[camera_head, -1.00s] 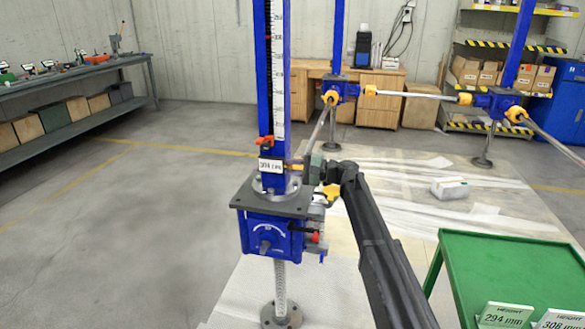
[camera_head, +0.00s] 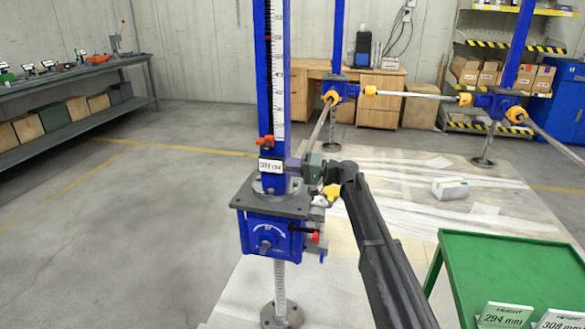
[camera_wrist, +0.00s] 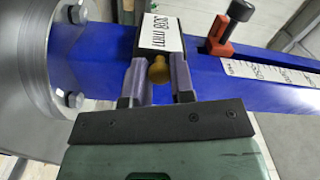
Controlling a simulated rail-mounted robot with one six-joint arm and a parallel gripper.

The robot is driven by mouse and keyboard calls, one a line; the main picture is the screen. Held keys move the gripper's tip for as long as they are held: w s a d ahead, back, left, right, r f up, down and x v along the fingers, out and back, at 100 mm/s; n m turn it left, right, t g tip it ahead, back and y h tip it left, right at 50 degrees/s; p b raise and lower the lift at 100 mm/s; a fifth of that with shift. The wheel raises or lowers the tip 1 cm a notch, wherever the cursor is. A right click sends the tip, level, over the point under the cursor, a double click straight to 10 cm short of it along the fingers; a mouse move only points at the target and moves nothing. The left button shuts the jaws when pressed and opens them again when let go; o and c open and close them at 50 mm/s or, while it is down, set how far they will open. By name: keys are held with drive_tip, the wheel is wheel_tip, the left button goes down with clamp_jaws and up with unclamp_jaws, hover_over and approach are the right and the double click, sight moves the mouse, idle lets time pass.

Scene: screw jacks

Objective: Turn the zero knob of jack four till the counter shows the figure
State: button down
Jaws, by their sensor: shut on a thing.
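The jack in front (camera_head: 268,237) stands upright with a blue column and a scale. Its white counter plate (camera_head: 270,166) seems to read 308 mm, small in the head view; the counter (camera_wrist: 167,38) also shows in the wrist view, turned round, and looks like 308 mm. The brass zero knob (camera_wrist: 159,70) beside the counter sits between the two grey-purple fingers of my gripper (camera_wrist: 158,80), which is shut on it. In the head view my gripper (camera_head: 294,167) reaches the counter's right side and hides the knob.
A red clamp (camera_wrist: 231,28) sits on the column near the counter. More blue jacks with rods stand behind. The floor at left is clear.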

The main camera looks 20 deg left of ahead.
idle(0.4)
drive_tip(key=c, duration=1)
unclamp_jaws()
drive_tip(key=w+d, duration=0.1)
drive_tip(key=d, duration=0.9)
drive_tip(key=shift+w+d, duration=0.15)
drive_tip(key=shift+d, duration=0.25)
